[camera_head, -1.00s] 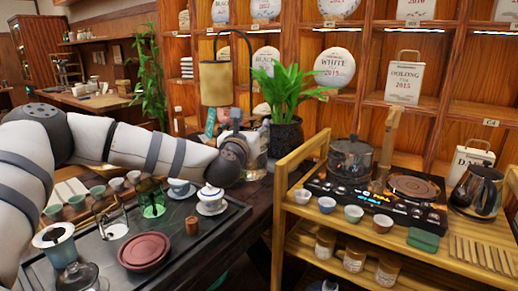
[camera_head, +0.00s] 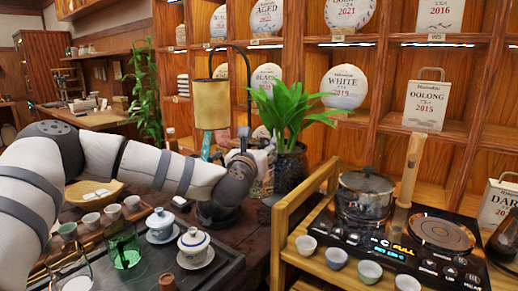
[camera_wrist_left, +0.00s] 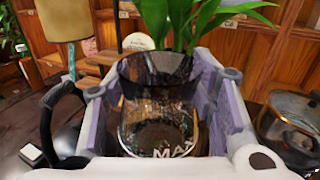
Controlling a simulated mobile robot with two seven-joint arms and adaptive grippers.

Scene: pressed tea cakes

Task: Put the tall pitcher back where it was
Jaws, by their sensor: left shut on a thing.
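The tall pitcher is clear glass with a dark upper band and the letters "MAX"; it fills the middle of the left wrist view (camera_wrist_left: 158,125). My left gripper (camera_wrist_left: 163,88) is shut on it, one finger on each side, and it looks upright. In the head view my left gripper (camera_head: 258,158) is over the dark table, just left of the potted plant. The pitcher is mostly hidden there by the gripper and wrist. I cannot tell whether its base touches the table. My right gripper is not in view.
The potted plant (camera_head: 290,160) stands close behind and right of the gripper. A yellow lamp (camera_head: 212,103) stands at its left. The tea tray (camera_head: 222,268) holds a green glass vessel (camera_head: 124,246) and lidded cups. The wooden cart (camera_head: 280,232) with a hob is at the right.

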